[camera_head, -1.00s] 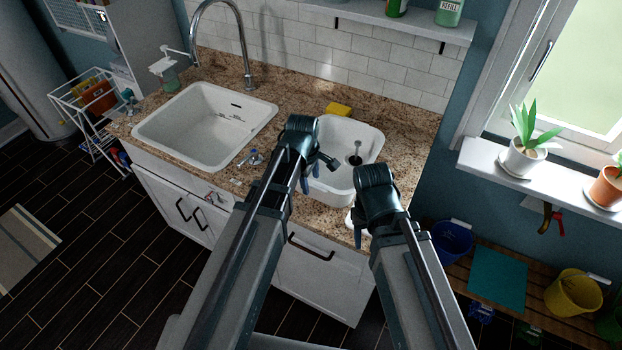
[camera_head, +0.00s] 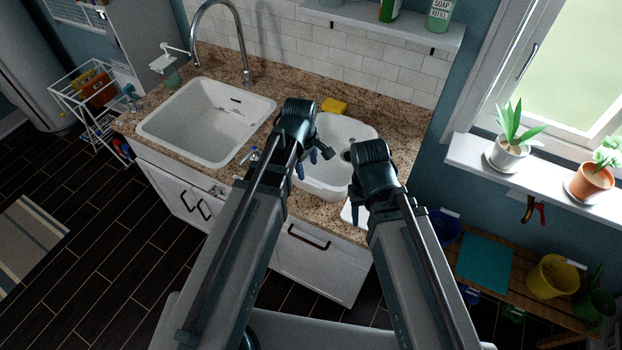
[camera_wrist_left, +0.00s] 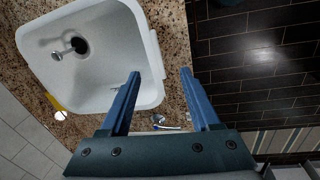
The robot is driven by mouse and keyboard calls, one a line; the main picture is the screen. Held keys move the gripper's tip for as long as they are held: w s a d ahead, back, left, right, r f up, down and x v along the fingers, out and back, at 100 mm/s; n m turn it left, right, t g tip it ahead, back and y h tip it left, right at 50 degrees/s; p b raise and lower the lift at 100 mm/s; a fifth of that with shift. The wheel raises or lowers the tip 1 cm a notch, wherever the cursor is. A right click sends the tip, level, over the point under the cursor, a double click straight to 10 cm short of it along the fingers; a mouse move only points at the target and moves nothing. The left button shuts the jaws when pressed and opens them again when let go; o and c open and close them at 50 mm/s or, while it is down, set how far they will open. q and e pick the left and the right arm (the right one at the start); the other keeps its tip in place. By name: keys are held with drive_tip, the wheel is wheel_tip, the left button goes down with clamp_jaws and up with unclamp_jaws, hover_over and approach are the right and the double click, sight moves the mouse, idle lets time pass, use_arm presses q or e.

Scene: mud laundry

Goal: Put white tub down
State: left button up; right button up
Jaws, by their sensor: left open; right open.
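The white tub (camera_head: 342,131) stands on the speckled brown counter, right of the built-in sink. It also shows in the left wrist view (camera_wrist_left: 88,85), upright, with a dark round piece and a metal knob on its floor. My left gripper (camera_head: 307,168) is open near the tub's left side. Whether either gripper touches the tub cannot be told.
The white sink (camera_head: 205,122) with a tall tap (camera_head: 243,40) is at the left. A yellow sponge (camera_head: 335,105) lies behind the tub. A small blue-handled item (camera_head: 252,156) lies between sink and tub. Potted plants (camera_head: 507,150) stand on the right windowsill.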

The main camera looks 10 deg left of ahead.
use_arm(q)
drive_tip(key=s+d+m+g+y, duration=0.1)
drive_tip(key=s+d+m, duration=0.4)
drive_tip(key=s+m, duration=0.8)
drive_tip(key=m, duration=0.3)
drive_tip(key=shift+s+d+g+y, duration=0.15)
drive_tip(key=shift+s+g+y, duration=0.15)
drive_tip(key=shift+s+g, duration=0.1)
drive_tip(key=shift+f, duration=0.1)
wheel_tip(320, 180, down, 13)
drive_tip(key=b, duration=1.2)
drive_tip(key=shift+m+b, duration=0.3)
drive_tip(key=shift+b, duration=0.1)
